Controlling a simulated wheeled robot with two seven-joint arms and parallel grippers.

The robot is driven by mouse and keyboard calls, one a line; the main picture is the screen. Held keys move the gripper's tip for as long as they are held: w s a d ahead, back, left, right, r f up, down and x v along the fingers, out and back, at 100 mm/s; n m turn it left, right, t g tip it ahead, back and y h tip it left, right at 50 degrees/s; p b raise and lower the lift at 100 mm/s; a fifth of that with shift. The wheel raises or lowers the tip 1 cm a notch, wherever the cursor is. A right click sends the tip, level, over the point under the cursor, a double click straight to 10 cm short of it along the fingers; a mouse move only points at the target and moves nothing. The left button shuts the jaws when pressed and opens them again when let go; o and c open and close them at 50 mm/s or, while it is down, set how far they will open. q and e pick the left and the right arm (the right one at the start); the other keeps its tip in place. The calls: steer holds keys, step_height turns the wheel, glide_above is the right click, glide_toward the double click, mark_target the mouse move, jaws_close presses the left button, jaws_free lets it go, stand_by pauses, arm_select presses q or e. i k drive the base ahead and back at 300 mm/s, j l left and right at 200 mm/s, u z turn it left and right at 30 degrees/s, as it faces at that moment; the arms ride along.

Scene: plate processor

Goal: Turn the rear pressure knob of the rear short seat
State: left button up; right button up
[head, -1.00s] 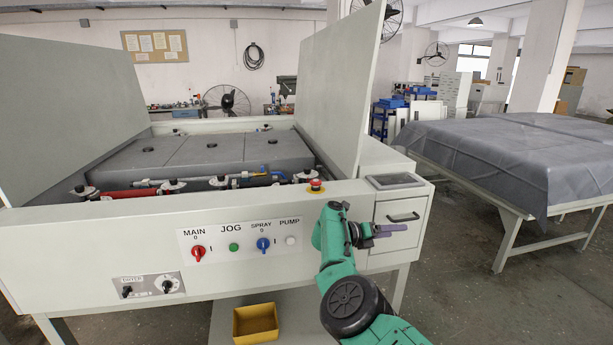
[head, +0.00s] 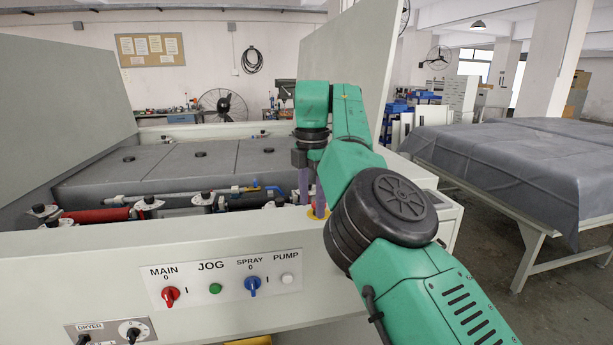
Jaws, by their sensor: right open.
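The plate processor (head: 110,250) has roller seats with black-topped pressure knobs. In the front row, knobs show at the left end (head: 38,208), at the end of the red roller (head: 148,200) and further right (head: 205,197). Smaller dark fittings lie along the far edge; I cannot tell which knob is the rear one of the rear short seat. My left gripper is not in view.
The raised covers (head: 350,60) stand at both sides of the opening. The front panel carries a red MAIN switch (head: 171,296), green JOG button (head: 215,288) and blue SPRAY switch (head: 252,285). A sheet-covered table (head: 500,165) stands to the right.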

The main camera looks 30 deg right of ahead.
mark_target(310, 188)
steer(key=i+l, duration=0.45)
steer(key=i, duration=0.2)
steer(key=i+l, duration=0.5)
steer(key=i, duration=0.15)
